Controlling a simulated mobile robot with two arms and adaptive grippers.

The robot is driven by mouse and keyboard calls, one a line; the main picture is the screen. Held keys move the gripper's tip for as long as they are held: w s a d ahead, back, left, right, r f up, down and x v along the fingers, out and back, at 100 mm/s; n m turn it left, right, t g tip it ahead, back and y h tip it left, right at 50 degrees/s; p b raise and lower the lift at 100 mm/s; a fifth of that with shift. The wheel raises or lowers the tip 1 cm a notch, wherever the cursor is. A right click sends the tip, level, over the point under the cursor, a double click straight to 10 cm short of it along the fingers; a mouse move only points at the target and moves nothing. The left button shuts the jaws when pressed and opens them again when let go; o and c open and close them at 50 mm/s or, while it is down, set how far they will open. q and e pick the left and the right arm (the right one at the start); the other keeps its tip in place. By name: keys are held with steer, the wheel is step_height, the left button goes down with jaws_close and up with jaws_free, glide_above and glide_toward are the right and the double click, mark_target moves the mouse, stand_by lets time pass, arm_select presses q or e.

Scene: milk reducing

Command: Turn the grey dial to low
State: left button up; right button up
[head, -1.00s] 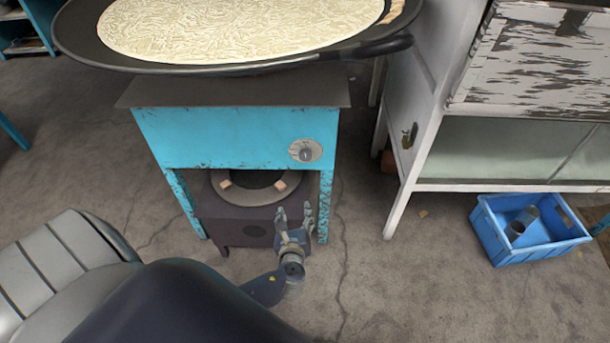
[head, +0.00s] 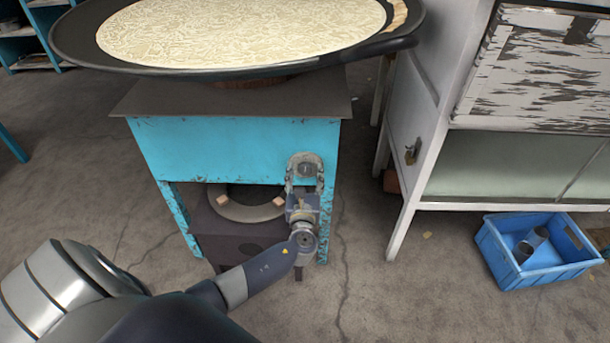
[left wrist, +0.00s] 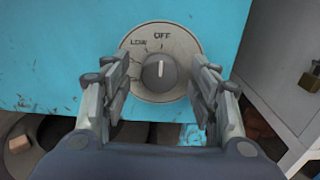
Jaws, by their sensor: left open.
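The grey dial (left wrist: 159,73) sits on a round pale plate (left wrist: 183,50) marked LOW and OFF, on the front of a turquoise stove stand (head: 235,146). Its white pointer line is about upright, toward the OFF side. LOW is at the upper left of the plate. In the head view the dial (head: 306,170) shows between my fingertips. My left gripper (head: 305,172) is open in front of it. In the left wrist view the two fingers (left wrist: 159,84) stand on either side of the dial, with gaps at both sides. My right gripper is not in view.
A wide black pan (head: 80,50) with pale food lies above the stand. A dark burner (head: 215,225) is below. A white cabinet (head: 400,195) stands to the right, with a blue crate (head: 505,275) on the floor by it.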

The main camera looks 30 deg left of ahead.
arm_select(q)
steer(key=shift+w+a, duration=0.15)
steer(key=shift+w, duration=0.1)
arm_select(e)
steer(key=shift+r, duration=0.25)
arm_select(q)
steer(key=c, duration=1.1)
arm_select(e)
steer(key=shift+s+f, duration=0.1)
arm_select(q)
steer(key=n+b, duration=0.1)
steer(key=n, duration=0.2)
steer(key=shift+f+b, duration=0.15)
steer(key=shift+b, duration=0.25)
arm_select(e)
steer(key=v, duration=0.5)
arm_select(q)
steer(key=n+b, duration=0.1)
steer(key=n, duration=0.1)
steer(key=shift+n+b, duration=0.35)
steer(key=shift+n, duration=0.35)
steer(key=shift+n+b, duration=0.55)
steer(key=shift+n, duration=0.35)
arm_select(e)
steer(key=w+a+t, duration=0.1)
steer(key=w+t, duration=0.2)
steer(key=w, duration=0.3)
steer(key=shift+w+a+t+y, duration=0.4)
